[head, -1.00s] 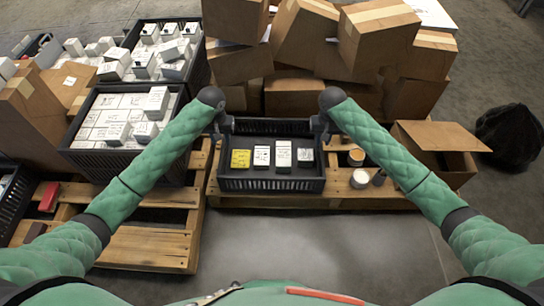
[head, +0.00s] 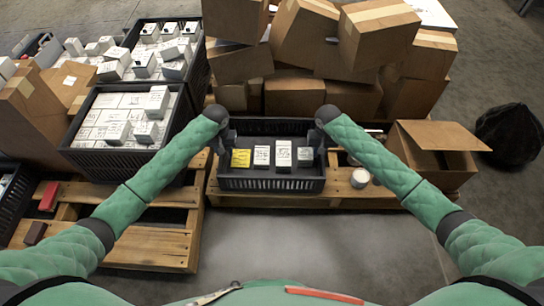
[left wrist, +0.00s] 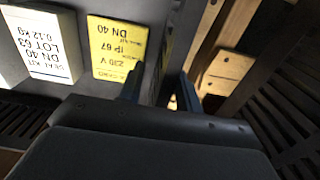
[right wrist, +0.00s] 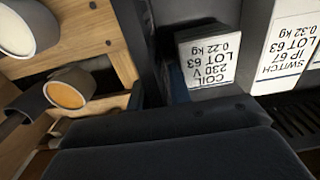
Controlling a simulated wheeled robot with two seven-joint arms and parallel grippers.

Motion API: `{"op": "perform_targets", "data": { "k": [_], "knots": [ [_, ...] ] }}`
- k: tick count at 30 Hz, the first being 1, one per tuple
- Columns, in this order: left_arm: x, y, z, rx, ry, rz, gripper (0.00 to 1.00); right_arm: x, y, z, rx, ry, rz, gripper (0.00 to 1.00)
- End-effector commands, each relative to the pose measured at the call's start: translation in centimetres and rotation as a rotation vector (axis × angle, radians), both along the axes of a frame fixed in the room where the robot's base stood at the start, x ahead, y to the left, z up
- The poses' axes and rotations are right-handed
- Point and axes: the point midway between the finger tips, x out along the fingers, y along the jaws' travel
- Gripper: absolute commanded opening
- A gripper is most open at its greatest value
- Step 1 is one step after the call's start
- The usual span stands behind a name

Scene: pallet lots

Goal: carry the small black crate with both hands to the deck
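The small black crate (head: 270,184) sits upright on the middle wooden pallet (head: 290,201). It holds a yellow-labelled box (head: 241,158) and a few white boxes (head: 283,154). My left gripper (head: 229,142) is at the crate's left wall; in the left wrist view its open fingers (left wrist: 160,90) stand either side of the wall, with the yellow box beside them. My right gripper (head: 322,140) is at the right wall; in the right wrist view its fingers (right wrist: 155,92) look apart around the wall, partly dark. No firm grip shows. I cannot tell which surface is the deck.
Cardboard boxes (head: 295,95) are piled right behind the crate. An open carton (head: 447,163) and a round white can (head: 360,178) are at right. Large crates of white boxes (head: 120,158) stand left. The left pallet (head: 150,245) has bare front boards. The front floor is clear.

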Motion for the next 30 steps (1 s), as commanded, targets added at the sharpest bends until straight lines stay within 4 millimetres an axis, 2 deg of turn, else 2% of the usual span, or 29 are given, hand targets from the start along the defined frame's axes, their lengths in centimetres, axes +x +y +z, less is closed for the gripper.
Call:
{"op": "perform_targets", "data": {
  "k": [2,5,7,30],
  "knots": [
    [0.00,0.00,0.00,0.000,0.000,0.000,0.35,0.00,-0.01,0.00,0.000,0.000,0.000,0.20],
    [0.00,0.00,0.01,0.000,0.000,0.000,0.15,0.00,-0.01,0.01,0.000,0.000,0.000,0.00],
    [0.00,0.00,0.01,0.000,0.000,0.000,0.01,0.00,-0.02,0.01,0.000,0.000,0.000,0.00],
    [0.01,0.03,0.03,0.000,0.000,0.001,0.00,0.01,-0.06,0.02,0.000,0.000,-0.001,0.00]
  ]
}}
